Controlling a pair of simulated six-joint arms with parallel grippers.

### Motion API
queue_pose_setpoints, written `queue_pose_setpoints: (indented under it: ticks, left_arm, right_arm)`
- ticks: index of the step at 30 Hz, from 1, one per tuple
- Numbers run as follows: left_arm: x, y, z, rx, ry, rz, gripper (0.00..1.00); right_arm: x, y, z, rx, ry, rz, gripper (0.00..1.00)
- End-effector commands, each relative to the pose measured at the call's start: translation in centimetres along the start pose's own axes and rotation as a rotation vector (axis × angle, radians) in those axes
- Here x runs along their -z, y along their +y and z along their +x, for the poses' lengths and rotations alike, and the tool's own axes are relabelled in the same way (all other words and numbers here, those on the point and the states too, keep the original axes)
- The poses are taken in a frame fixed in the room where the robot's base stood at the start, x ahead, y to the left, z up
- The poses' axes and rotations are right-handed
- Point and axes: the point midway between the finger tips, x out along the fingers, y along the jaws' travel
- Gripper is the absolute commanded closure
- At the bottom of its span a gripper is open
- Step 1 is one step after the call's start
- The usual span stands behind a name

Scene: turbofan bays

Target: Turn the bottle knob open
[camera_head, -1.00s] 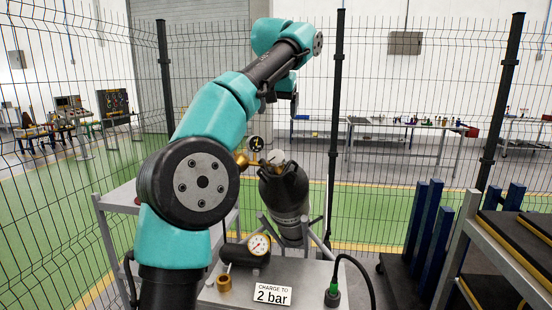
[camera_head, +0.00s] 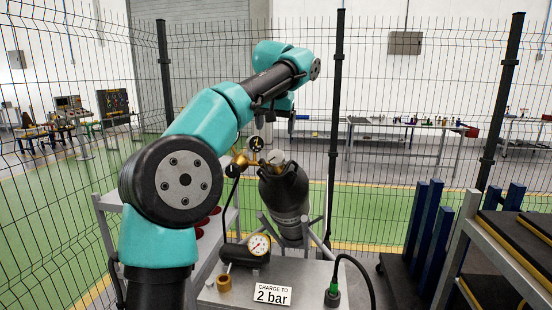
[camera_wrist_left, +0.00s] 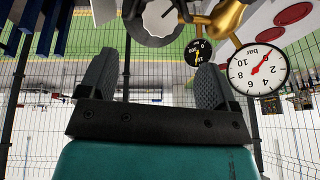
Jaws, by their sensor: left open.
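The dark gas bottle (camera_head: 285,195) stands tilted in a stand behind the charging bench. Its pale knob (camera_head: 276,157) sits at the top, next to brass fittings (camera_head: 243,160) and a small black gauge (camera_head: 256,145). My right gripper is not seen.
A white gauge (camera_head: 258,244), a brass fitting (camera_head: 224,283) and a "CHARGE TO 2 bar" sign (camera_head: 273,294) are on the bench (camera_head: 318,272). A black hose curves at its right. Mesh fence stands behind; a shelf rack (camera_head: 490,240) is at right.

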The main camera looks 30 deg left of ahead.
Motion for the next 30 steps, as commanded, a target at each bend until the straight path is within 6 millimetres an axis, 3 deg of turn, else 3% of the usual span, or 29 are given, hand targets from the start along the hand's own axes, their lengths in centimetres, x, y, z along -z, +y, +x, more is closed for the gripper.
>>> queue_pose_setpoints:
  ticks: [18,24,30]
  left_arm:
    - [-0.1,-0.1,10.3,-0.001,-0.001,0.001,0.16]
    - [-0.1,0.0,12.0,-0.002,0.0,0.001,0.16]
    - [0.0,0.0,12.2,-0.002,0.001,0.001,0.16]
  right_arm:
    - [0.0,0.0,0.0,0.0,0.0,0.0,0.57]
    - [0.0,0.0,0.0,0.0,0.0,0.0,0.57]
    - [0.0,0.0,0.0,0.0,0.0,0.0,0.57]
